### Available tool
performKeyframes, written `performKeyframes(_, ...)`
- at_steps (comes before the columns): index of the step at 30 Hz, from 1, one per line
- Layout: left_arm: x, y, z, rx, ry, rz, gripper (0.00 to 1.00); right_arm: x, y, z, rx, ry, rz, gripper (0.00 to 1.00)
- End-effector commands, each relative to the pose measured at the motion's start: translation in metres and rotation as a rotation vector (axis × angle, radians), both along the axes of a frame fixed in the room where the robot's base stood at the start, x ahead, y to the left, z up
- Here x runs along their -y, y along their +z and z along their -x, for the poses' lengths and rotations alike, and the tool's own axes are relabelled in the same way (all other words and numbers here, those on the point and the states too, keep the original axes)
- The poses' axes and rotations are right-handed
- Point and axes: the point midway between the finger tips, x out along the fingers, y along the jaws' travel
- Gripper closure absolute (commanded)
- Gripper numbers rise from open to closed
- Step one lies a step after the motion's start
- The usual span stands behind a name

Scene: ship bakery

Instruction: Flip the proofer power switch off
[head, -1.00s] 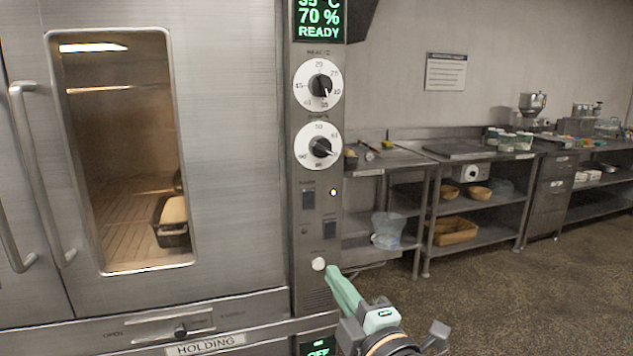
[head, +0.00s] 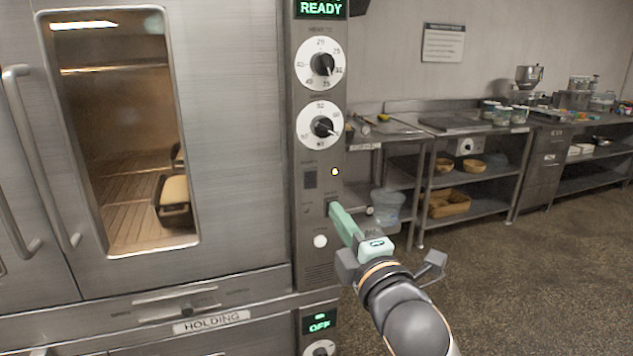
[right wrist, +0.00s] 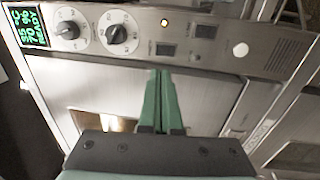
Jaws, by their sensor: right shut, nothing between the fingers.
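The proofer's control panel (head: 318,255) is a narrow steel column right of the glass door. It carries two dark rocker switches: the upper-left one (head: 310,178) beside a lit amber lamp (head: 335,171), and a lower-right one, mostly hidden behind my gripper in the head view but visible in the right wrist view (right wrist: 206,31). Their labels are too small to read. My right gripper (head: 333,207) is shut and empty, its tips in front of the lower-right switch in the head view. Contact cannot be told. The upper-left switch also shows in the right wrist view (right wrist: 166,48). My left gripper is out of view.
Two white dials, upper (head: 321,63) and lower (head: 321,126), sit above the switches. A green display (head: 320,9) reads READY. A white round button (head: 320,241) lies below. A lower display (head: 319,322) reads OFF. Steel shelving (head: 480,210) stands at right; the floor before it is clear.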

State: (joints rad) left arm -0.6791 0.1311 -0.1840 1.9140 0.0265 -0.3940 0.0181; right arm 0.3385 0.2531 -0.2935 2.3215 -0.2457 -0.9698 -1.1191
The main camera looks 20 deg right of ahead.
Motion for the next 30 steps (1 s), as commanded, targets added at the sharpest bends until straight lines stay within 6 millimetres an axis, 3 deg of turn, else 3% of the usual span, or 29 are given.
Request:
performKeyframes(6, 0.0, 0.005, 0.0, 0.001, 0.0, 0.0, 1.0, -0.001, 0.007, -0.042, 0.0, -0.001, -0.001, 1.0)
performKeyframes(15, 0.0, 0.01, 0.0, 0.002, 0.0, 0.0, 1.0, -0.004, 0.012, -0.089, -0.001, 0.001, -0.002, 1.0)
performKeyframes(22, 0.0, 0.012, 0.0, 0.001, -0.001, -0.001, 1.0, -0.004, 0.014, -0.107, 0.0, 0.001, -0.002, 1.0)
performKeyframes(30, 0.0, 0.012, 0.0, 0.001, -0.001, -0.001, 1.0, -0.004, 0.014, -0.11, 0.0, 0.001, -0.001, 1.0)
